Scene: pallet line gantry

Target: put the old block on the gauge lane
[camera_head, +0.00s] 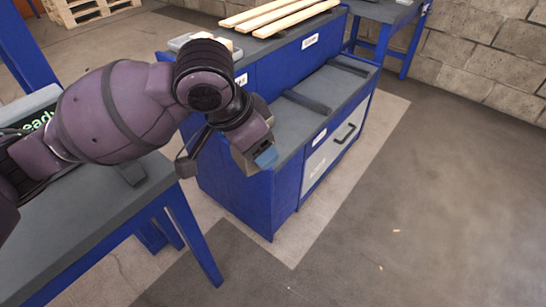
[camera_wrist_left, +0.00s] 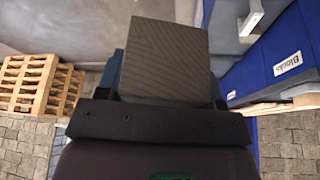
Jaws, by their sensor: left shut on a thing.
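My left gripper (camera_head: 264,158) reaches in from the left and hangs over the near left end of the blue bench's lower grey top. It is shut on a grey-brown, grained block (camera_wrist_left: 165,60), which sits between its blue fingers in the left wrist view. The labels are too small to read, so I cannot tell which part is the gauge lane. My right gripper is not in view.
Light wooden slats (camera_head: 275,17) lie on the bench's higher back level. A drawer with a black handle (camera_head: 345,133) is in the bench front. A grey table (camera_head: 100,215) with blue legs stands at left. A pallet (camera_wrist_left: 40,85) stands farther off. The floor at right is mostly clear.

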